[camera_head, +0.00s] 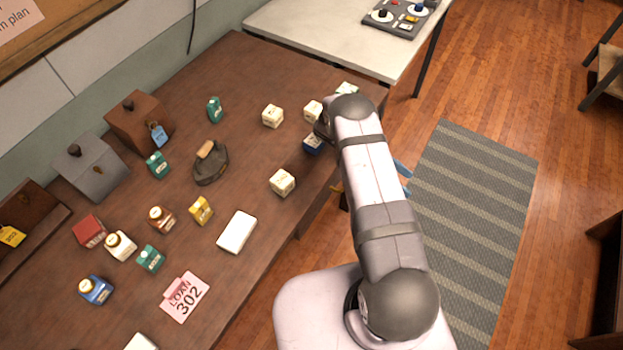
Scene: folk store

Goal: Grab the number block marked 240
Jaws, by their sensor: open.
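Several cream cube blocks lie on the brown table: one near the back (272,116), one beside my arm (313,111), one nearer the front edge (282,182) and one partly hidden behind my arm's far end (346,89). Their markings are too small to read, so I cannot tell which is 240. My arm reaches up from the bottom over the table's right end. My gripper cannot be made out; the arm hides that area. No block is visibly held.
A dark iron (210,163) stands mid-table. Small bottles, boxes, a white box (237,232) and a pink "LOAN 302" card (185,297) fill the left. A pale table (330,35) adjoins behind.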

